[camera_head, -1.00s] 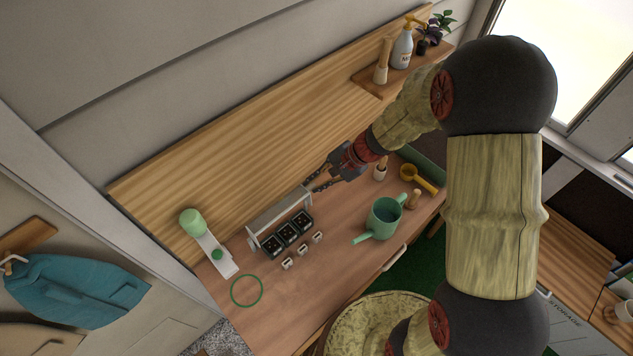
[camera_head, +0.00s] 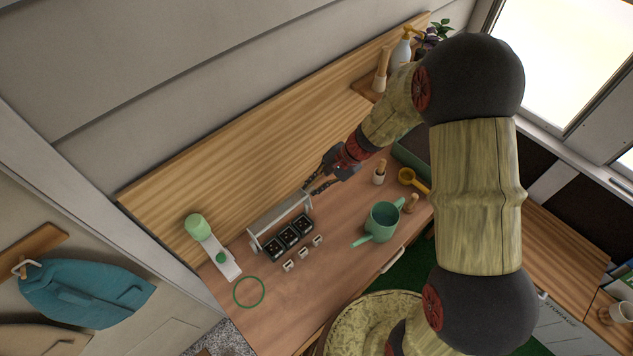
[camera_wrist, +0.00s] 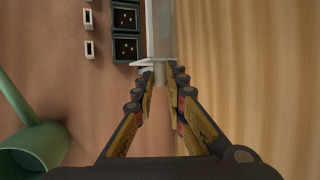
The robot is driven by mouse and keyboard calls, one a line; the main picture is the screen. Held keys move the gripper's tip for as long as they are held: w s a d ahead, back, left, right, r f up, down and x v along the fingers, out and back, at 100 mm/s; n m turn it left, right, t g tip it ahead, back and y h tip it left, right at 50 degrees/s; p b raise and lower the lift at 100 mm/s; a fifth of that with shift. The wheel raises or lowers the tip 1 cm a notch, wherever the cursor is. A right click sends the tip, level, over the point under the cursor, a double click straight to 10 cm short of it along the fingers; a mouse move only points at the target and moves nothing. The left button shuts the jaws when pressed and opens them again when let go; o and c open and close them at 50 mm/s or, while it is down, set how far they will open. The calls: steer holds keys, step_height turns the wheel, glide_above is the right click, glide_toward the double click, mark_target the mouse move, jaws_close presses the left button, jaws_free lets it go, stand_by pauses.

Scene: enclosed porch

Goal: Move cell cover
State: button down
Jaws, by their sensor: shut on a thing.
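The cell cover (camera_head: 277,217) is a long, pale grey, see-through-looking piece along the back of a row of dark square cells (camera_head: 289,237) on the wooden bench. In the wrist view the cover (camera_wrist: 161,32) runs away from me, with a white end piece at its near end. My gripper (camera_head: 310,189) is at the cover's right end. In the wrist view its fingers (camera_wrist: 160,84) close on a small pale tab at that end. The cells (camera_wrist: 126,30) lie just left of the cover there, with their tops exposed. The fingers partly hide the tab.
Small pale blocks (camera_head: 303,253) stand in front of the cells. A green watering can (camera_head: 382,221) and wooden-handled tools (camera_head: 379,173) are to the right. A green-and-white device (camera_head: 218,250) and a green ring (camera_head: 249,292) are to the left. A wooden backboard (camera_head: 230,170) rises behind.

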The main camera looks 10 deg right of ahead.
steer(key=g+p, duration=0.1)
steer(key=p, duration=0.1)
steer(key=shift+w+a+r+h+p, duration=0.25)
steer(key=shift+w+h+p, duration=0.05)
steer(key=shift+w+p, duration=0.05)
steer(key=shift+w+f, duration=0.1)
steer(key=c, duration=1.8)
jaws_free()
steer(key=v, duration=1.1)
steer(key=shift+r, duration=0.4)
